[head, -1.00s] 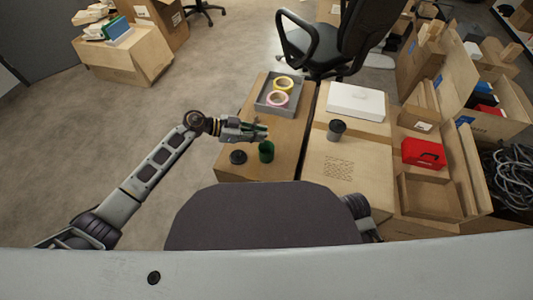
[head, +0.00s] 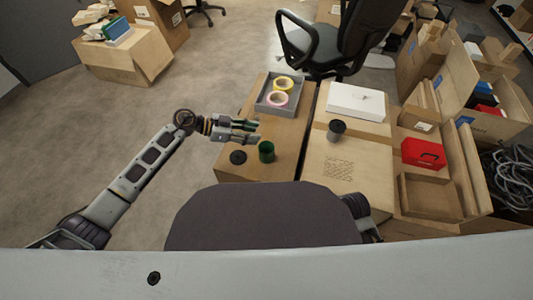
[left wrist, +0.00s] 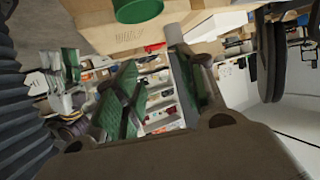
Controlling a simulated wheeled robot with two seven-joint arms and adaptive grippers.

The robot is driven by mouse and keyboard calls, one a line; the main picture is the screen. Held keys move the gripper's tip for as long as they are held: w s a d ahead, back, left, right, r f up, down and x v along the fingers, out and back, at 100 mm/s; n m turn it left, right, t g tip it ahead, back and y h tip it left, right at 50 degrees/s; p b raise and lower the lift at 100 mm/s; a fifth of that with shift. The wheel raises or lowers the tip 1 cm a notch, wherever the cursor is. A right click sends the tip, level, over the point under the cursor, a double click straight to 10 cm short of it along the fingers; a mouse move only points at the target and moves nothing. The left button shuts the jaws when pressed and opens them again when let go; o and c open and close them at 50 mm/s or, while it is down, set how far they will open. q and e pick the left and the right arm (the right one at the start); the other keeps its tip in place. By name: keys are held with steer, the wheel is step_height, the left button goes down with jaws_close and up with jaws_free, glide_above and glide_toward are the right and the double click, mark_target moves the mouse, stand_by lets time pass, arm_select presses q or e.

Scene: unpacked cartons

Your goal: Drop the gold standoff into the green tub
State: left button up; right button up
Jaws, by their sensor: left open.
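The green tub (head: 266,153) stands upright on the left carton top (head: 291,145), near its front. It also shows in the left wrist view (left wrist: 138,10), cut off by the top edge. My left gripper (head: 256,131) is just behind and to the left of the tub, above the carton, with its fingers pointing right. Its fingers, with green pads, stand apart in the left wrist view (left wrist: 160,90), with nothing held between them. I cannot see the gold standoff in either view; the tub's inside is too small and dark to read. My right gripper is out of view.
A dark round disc (head: 238,157) lies left of the tub. A grey tray (head: 262,105) with yellow and pink tape rolls sits behind. On the neighbouring carton are a dark cup (head: 336,130) and a white box (head: 356,102). A red case (head: 424,152) is further right.

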arm_select(q)
steer(key=w+v, duration=0.1)
steer(key=v, duration=0.8)
steer(key=shift+s, duration=0.5)
steer(key=shift+r, duration=0.1)
steer(key=shift+a, duration=0.15)
stand_by(0.4)
